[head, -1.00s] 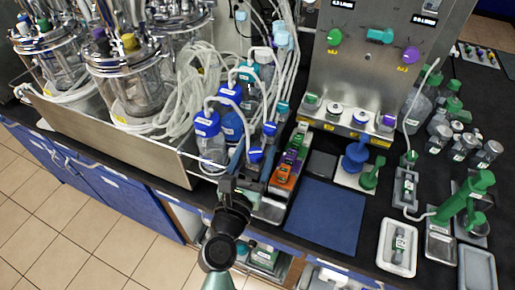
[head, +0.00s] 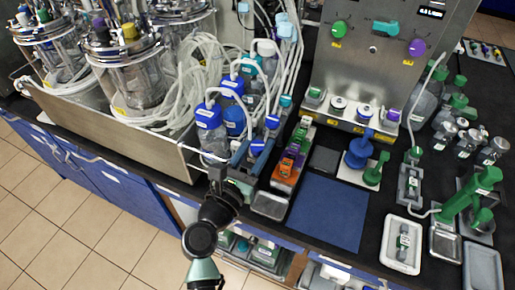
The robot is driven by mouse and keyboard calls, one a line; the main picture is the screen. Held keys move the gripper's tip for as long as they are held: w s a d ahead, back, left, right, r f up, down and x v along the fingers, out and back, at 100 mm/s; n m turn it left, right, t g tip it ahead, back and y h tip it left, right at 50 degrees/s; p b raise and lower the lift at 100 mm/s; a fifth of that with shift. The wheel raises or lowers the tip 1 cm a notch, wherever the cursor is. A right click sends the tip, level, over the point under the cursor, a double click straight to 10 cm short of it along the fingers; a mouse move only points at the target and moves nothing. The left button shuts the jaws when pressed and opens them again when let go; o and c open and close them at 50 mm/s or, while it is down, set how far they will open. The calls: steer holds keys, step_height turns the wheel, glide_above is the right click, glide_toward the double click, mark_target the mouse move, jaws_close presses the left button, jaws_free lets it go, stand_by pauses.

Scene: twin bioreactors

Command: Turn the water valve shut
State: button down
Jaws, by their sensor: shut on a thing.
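My gripper (head: 217,172) is at the bench's front edge, just left of the bottle tray and in front of the blue-capped bottles. Its jaws are shut on what appears to be the water valve's handle. The handle is small and mostly hidden by the jaws and wrist, so its angle cannot be told. My arm reaches up to it from below.
Blue-capped bottles (head: 210,128) with white tubes stand close behind my gripper. A steel tub (head: 130,138) with glass vessels is at left. An orange-fronted block (head: 287,172) and a blue mat (head: 328,212) are at right. Open floor (head: 60,230) lies front left.

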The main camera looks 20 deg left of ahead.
steer(key=m+h+b, duration=0.1)
steer(key=m+h, duration=0.1)
steer(key=m+g+h+b, duration=0.1)
steer(key=h+b, duration=0.1)
steer(key=h, duration=0.1)
steer(key=shift+a+f+m, duration=0.1)
steer(key=shift+m, duration=0.3)
steer(key=shift+g+h, duration=0.3)
steer(key=shift+h, duration=0.4)
steer(key=shift+m+b, duration=0.3)
steer(key=shift+m, duration=0.1)
steer(key=c, duration=0.5)
jaws_free()
steer(key=shift+s, duration=0.1)
steer(key=b+v, duration=0.2)
steer(key=v, duration=1)
steer(key=shift+s+a, duration=0.2)
steer(key=shift+s, duration=0.1)
